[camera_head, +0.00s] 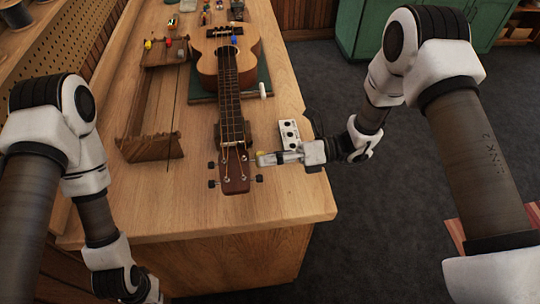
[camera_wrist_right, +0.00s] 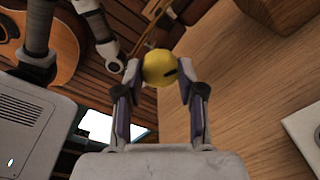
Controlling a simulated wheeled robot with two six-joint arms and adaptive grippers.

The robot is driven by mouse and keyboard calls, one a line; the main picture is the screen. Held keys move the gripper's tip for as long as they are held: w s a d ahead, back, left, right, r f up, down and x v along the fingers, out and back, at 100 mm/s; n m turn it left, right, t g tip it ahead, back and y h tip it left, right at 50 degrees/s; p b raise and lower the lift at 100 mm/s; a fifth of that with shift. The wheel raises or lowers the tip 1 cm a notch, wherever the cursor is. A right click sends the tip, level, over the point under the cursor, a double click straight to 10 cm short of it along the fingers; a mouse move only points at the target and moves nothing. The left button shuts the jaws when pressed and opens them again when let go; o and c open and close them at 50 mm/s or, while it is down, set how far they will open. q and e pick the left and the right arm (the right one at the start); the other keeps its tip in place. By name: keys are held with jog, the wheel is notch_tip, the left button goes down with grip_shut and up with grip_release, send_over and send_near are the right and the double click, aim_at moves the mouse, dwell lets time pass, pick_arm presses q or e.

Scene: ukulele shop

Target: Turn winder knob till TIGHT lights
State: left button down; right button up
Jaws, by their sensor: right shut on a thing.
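The winder knob is a yellow ball with a dark mark (camera_wrist_right: 157,62), held between the fingertips of my right gripper (camera_wrist_right: 160,78) in the right wrist view. In the head view my right gripper (camera_head: 266,159) reaches in from the right to the ukulele's headstock (camera_head: 235,172), and only a bit of yellow (camera_head: 261,154) shows at its tips. A white plate with several dark round spots (camera_head: 289,133) stands just behind the gripper. I see no lit light on it and cannot read any label. My left arm is at the lower left, its gripper outside the picture.
The ukulele (camera_head: 210,68) lies along the wooden bench (camera_head: 280,205), headstock toward me. A wooden rack (camera_head: 150,147) stands left of its neck. Small colored items lie toward the back. The bench's front right is clear, and dark floor lies beyond its right edge.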

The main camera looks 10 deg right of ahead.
jog(key=m, duration=0.4)
jog(key=shift+r+m+g+p, duration=0.1)
jog(key=shift+m+g+p, duration=0.2)
jog(key=shift+p, duration=0.1)
jog(key=shift+w, duration=0.1)
jog(key=o, duration=1)
jog(key=shift+o, duration=0.7)
jog(key=shift+a, duration=0.2)
jog(key=d, duration=1.1)
jog(key=shift+w+d+r, duration=0.2)
jog(key=shift+w+r, duration=0.05)
jog(key=shift+d, duration=0.3)
